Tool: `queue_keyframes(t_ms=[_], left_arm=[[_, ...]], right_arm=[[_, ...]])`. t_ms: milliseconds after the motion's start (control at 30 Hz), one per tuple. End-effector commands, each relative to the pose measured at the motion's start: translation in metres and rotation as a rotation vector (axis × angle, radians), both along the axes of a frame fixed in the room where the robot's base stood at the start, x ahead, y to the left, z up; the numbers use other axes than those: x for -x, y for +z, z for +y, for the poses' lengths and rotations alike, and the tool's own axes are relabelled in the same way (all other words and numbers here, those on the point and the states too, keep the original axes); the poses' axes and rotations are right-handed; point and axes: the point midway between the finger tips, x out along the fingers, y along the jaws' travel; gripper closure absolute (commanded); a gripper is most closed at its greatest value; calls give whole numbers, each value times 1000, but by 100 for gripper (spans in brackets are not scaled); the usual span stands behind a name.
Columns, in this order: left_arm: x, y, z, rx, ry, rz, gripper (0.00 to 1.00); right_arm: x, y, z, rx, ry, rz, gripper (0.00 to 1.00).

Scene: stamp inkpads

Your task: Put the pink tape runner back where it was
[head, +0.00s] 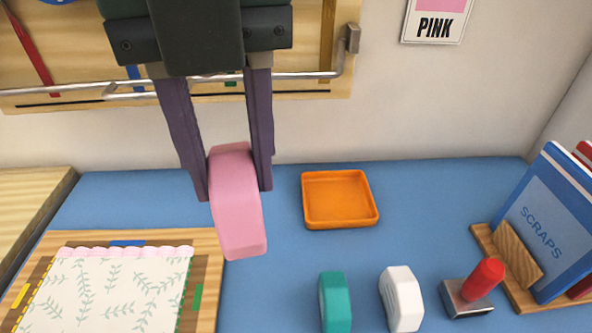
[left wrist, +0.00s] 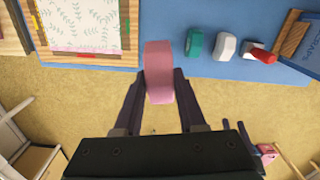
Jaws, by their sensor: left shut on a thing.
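The pink tape runner (head: 238,210) is held between the two purple fingers of my left gripper (head: 235,180), which is shut on it. It appears raised above the blue table, between the patterned sheet and the orange tray in the head view. In the left wrist view the pink tape runner (left wrist: 158,72) sits between the fingertips of my left gripper (left wrist: 160,85). A teal tape runner (head: 335,302) and a white tape runner (head: 401,298) stand side by side at the front of the table. My right gripper is not in view.
An orange tray (head: 340,225) lies empty on the blue table (head: 430,210). A red-handled stamp (head: 482,285) and a book holder with a SCRAPS book (head: 540,230) stand at right. A patterned sheet (head: 110,290) lies on a wooden board (head: 208,245). A PINK sign (head: 436,25) hangs on the wall.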

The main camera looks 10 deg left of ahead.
Motion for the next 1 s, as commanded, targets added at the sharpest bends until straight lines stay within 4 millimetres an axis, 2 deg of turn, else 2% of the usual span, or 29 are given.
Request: queue_keyframes(t_ms=[100, 267, 600, 700, 1000], left_arm=[[2, -9, -4, 0, -121, 0, 100], [3, -29, -5, -2, -177, 5, 100], [4, -127, -5, -3, -175, 5, 100], [3, -149, -5, -2, -176, 3, 100], [3, -184, -5, -3, -176, 4, 100]], right_arm=[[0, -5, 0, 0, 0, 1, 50], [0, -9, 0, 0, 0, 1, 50], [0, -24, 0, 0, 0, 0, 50], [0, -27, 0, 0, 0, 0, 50], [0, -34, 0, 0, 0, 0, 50]])
